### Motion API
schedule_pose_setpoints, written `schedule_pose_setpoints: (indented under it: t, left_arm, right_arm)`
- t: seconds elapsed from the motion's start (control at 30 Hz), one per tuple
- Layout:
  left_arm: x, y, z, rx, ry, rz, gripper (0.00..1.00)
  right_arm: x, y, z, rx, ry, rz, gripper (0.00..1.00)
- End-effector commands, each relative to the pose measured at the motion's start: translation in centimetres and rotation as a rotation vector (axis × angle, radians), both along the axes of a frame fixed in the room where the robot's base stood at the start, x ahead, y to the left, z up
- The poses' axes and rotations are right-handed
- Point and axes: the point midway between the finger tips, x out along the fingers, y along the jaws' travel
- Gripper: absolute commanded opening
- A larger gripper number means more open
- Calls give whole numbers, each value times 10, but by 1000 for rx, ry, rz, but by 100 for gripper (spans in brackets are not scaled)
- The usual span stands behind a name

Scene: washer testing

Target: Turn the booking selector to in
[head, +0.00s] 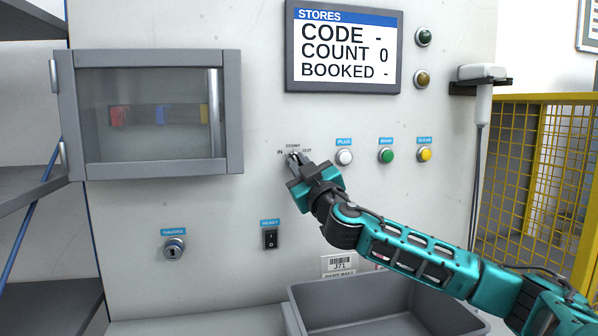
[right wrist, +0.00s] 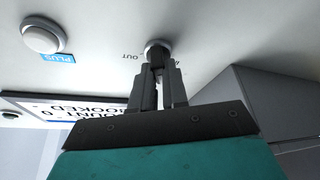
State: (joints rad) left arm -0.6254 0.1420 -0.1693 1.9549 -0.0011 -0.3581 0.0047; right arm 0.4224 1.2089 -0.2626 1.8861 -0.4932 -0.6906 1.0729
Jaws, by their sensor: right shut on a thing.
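The booking selector is a small knob on the pale panel, with IN on its left, COUNT above and OUT on its right. In the head view my right gripper (head: 293,160) covers most of it, so its pointer direction cannot be read. The right wrist view shows the selector's round base (right wrist: 157,45) with the fingers of my right gripper (right wrist: 157,68) closed on the knob. The display (head: 345,48) reads CODE -, COUNT 0, BOOKED -. My left gripper is not in view.
To the right are the white PLUS button (head: 345,157), the green button (head: 386,156) and the yellow button (head: 424,155). Below are the READY rocker switch (head: 270,239) and a key switch (head: 174,248). A windowed cabinet (head: 232,110) projects at the left. A grey bin (head: 300,312) stands below my right arm.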

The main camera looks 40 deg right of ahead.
Motion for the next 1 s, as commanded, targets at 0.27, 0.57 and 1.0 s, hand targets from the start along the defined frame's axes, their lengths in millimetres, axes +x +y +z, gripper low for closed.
schedule_pose_setpoints:
  t: [0.27,0.57,1.0]
  left_arm:
    - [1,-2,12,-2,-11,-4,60]
    - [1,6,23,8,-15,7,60]
    - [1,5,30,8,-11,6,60]
  right_arm:
    - [-1,-1,4,-224,126,-1,0]
    - [-1,-2,4,-411,229,0,0]
    - [-1,-2,3,-522,288,-1,0]
